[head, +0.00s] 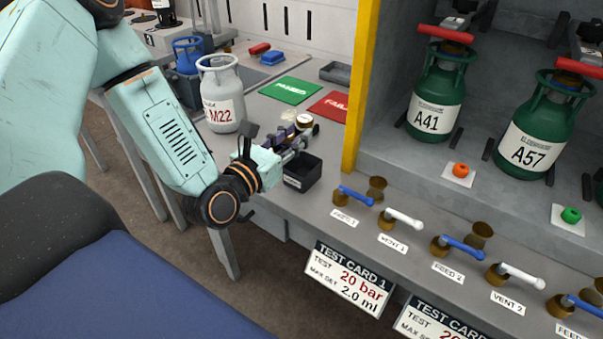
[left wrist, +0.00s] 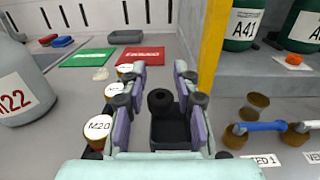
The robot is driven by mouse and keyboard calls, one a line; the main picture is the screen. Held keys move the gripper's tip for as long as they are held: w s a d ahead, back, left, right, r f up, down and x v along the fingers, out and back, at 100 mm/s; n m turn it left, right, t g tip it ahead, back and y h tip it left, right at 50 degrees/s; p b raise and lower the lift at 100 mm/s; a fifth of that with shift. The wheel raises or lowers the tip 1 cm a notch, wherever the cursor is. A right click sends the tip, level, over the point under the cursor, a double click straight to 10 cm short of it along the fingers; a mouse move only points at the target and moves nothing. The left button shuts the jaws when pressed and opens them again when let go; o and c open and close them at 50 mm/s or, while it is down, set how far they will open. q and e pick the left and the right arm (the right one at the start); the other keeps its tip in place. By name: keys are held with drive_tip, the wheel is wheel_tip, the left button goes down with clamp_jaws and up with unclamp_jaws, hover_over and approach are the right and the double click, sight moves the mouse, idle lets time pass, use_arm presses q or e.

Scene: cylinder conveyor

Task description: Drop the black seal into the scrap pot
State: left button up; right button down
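The black seal (left wrist: 160,101) is a thick dark ring in the left wrist view. It lies between the two fingers of my left gripper (left wrist: 160,75), with a narrow gap seen beside it. The scrap pot (left wrist: 171,133) is a square black box below the fingers; the ring overlaps its far left part. I cannot tell whether the ring is in the air or resting in the pot. In the head view my left gripper (head: 298,142) is over the bench beside the scrap pot (head: 301,174); the seal cannot be made out there. My right gripper is out of view.
A grey cylinder M22 (head: 222,96) stands left of the gripper. An M20 piece (left wrist: 98,132) is close to the left finger. Green (head: 291,90) and red (head: 331,106) mats lie behind. A yellow post (head: 362,85) and valve handles (head: 356,195) are to the right.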

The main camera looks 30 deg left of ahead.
use_arm(q)
drive_tip(key=o, duration=0.4)
drive_tip(key=shift+r, duration=5)
drive_tip(key=shift+f, duration=0.1)
